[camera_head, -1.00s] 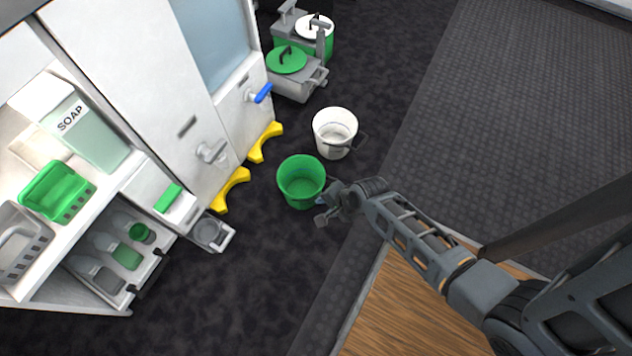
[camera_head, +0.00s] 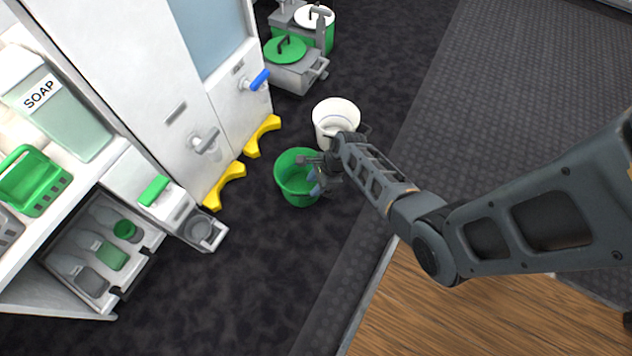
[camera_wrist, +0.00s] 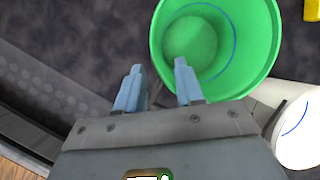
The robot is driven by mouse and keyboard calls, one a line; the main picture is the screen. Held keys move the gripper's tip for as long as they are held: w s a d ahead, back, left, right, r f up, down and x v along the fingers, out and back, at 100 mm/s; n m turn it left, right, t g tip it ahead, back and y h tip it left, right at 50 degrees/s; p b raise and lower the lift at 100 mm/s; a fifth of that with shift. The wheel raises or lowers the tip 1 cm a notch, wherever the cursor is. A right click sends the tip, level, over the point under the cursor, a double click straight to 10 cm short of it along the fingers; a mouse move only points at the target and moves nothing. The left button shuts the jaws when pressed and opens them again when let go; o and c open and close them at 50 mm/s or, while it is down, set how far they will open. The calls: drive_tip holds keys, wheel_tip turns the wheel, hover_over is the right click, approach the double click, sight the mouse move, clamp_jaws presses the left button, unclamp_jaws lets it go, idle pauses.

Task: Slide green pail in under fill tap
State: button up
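The green pail (camera_head: 284,180) stands upright on the dark floor in front of the white cabinet. It also shows in the wrist view (camera_wrist: 243,75), seen into from above. My gripper (camera_head: 316,180) is over the pail's right side. In the wrist view my gripper (camera_wrist: 158,68) is open with nothing held. Its right finger overlaps the pail's inside and its left finger is outside, with the near rim between them; I cannot tell their height against the rim. The cabinet front has a grey tap (camera_head: 205,140) and a blue-handled tap (camera_head: 259,80); neither is visibly labelled as fill tap.
A white pail (camera_head: 330,112) stands close behind the green one. Yellow curved floor pieces (camera_head: 263,136) (camera_head: 226,186) lie along the cabinet base. A small dispenser with a tray (camera_head: 203,232) is at left. Lidded containers (camera_head: 289,68) stand at the back. Floor in front is clear.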

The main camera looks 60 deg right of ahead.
sight(307, 198)
drive_tip(key=b+x, duration=0.4)
drive_tip(key=x, duration=0.3)
drive_tip(key=shift+f, duration=0.15)
clamp_jaws()
idle(0.3)
